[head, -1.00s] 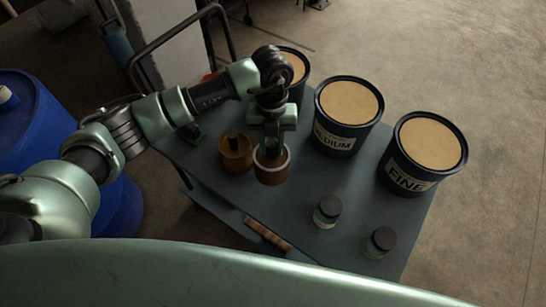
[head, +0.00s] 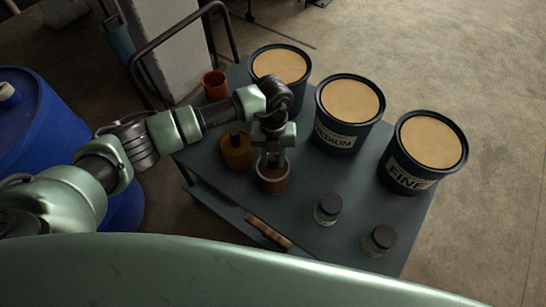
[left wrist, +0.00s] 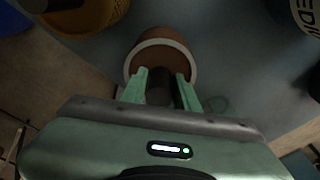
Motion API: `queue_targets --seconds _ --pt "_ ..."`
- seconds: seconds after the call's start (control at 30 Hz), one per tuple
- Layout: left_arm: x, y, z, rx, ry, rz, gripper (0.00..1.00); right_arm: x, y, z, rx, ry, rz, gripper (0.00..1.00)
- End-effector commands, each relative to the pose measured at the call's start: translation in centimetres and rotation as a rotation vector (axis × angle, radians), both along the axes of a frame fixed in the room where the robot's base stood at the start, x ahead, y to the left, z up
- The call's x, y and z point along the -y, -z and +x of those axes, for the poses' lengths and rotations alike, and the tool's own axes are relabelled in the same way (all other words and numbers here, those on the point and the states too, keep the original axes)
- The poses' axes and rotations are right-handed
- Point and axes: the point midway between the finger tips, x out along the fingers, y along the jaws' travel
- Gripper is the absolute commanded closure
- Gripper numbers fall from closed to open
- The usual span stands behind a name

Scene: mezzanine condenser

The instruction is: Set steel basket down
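A round brown container with a pale grey rim, which I take for the steel basket (head: 272,185), is under my left gripper (head: 271,160), near the middle of the dark table top (head: 300,235). In the left wrist view the basket (left wrist: 162,52) shows its brown inside and ring-like rim. The left gripper's fingers (left wrist: 161,88) are on either side of a dark post there and look closed on it. The basket looks upright at table height; whether its base touches is hidden. My right gripper is not in view.
A yellow pot with a dark knob (head: 236,153) stands close left of the basket. An orange cup (head: 214,86) is behind. Tubs marked MEDIUM (head: 337,138) and FINE (head: 408,174) and a third tub (head: 282,68) line the far side. Two jars (head: 328,208) (head: 379,241) stand right.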

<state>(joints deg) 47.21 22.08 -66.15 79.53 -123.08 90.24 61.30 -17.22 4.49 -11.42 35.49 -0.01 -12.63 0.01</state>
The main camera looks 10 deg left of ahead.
Motion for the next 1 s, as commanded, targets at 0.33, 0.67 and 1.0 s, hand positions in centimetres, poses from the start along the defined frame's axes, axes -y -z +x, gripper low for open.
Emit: queue_targets --seconds 0.33,0.67,1.0 --pt "0.0 0.0 0.0 -0.001 -0.001 0.001 0.51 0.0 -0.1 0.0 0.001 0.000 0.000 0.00" --pt "-0.2 -4.1 0.6 0.005 0.000 0.000 0.51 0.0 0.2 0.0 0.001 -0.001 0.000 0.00" --pt "-0.3 -10.7 1.3 0.003 0.000 0.001 0.51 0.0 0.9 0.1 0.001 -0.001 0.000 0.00"
